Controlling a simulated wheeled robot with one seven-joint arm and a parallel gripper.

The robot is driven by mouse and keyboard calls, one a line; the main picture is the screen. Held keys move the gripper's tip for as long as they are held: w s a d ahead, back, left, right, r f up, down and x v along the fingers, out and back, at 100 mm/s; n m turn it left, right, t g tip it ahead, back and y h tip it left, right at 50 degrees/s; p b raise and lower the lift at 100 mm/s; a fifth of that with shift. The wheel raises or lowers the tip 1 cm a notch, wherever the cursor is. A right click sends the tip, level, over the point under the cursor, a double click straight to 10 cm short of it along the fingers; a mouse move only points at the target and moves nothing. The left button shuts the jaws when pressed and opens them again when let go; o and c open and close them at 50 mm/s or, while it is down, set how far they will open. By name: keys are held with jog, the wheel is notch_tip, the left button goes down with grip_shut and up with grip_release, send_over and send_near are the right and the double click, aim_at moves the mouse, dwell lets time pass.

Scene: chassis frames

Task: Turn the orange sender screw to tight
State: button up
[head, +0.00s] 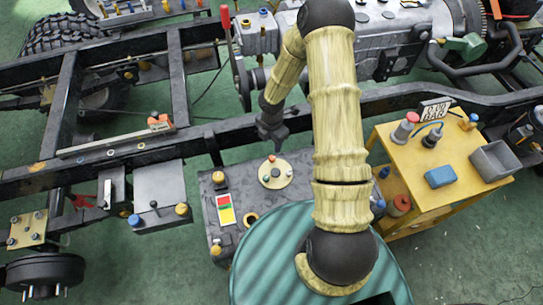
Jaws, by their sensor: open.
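A round cream sender plate (265,182) lies on top of the dark grey tank in the head view, with a dark centre piece. A small orange screw (271,158) sits at the plate's far edge. How tight it is cannot be told from here. My gripper (272,138) is open and points down, a little beyond the orange screw in the picture and apart from it. No held object shows between its fingers. My arm comes down from the right and hides part of the frame behind it.
The chassis rail (225,131) runs close behind the tank (231,240). A yellow cart (460,150) with a blue block (440,176) and a grey bin (495,161) stands at right.

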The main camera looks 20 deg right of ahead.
aim_at(272, 158)
notch_tip(272, 158, down, 10)
jog(key=shift+r, duration=0.1)
dwell(0.4)
grip_shut()
